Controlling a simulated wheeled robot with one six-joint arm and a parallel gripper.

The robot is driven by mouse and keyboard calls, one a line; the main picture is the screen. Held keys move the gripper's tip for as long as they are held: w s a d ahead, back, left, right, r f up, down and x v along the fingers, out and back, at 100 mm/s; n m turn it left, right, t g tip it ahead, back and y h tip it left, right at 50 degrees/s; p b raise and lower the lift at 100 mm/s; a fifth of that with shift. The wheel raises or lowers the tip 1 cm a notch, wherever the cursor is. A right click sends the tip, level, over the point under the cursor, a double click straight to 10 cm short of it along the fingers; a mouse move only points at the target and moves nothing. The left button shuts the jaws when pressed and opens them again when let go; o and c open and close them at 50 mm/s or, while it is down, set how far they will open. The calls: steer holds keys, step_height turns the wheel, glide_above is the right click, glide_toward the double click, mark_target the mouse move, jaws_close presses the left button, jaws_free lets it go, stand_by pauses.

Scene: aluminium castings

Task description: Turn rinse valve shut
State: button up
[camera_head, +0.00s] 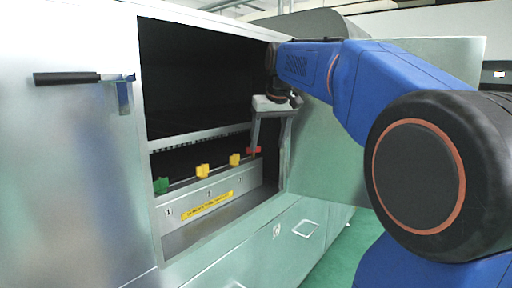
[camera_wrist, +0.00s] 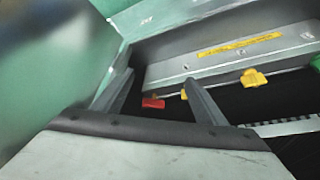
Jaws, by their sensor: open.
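A row of valve handles stands on a metal manifold inside the open cabinet: green (camera_head: 161,185), yellow (camera_head: 202,171), another yellow (camera_head: 234,159) and red (camera_head: 254,150). I cannot read which one is the rinse valve. My gripper (camera_head: 268,165) is open and empty at the red end of the row, pointing down. In the wrist view, the red handle (camera_wrist: 153,104) shows between the two fingers of the gripper (camera_wrist: 157,78). One yellow handle (camera_wrist: 184,94) is partly hidden by a finger; the other yellow (camera_wrist: 254,78) and the green handle (camera_wrist: 317,63) lie to the right.
The metal manifold front (camera_head: 178,211) carries a yellow label strip (camera_head: 207,205) and small numbers. A perforated rail (camera_head: 200,137) crosses behind and above the valves. The open cabinet door (camera_head: 330,150) stands right of my gripper. A black lever handle (camera_head: 66,78) sits on the left panel.

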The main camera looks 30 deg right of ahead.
steer(key=w+f, duration=0.1)
steer(key=w, duration=0.3)
steer(key=w+d+f, duration=0.1)
steer(key=w, duration=0.3)
steer(key=w+d+f, duration=0.1)
steer(key=w, duration=0.4)
steer(key=shift+w+d+f, duration=0.1)
steer(key=shift+d, duration=0.15)
steer(key=shift+x, duration=0.75)
steer(key=c, duration=1.1)
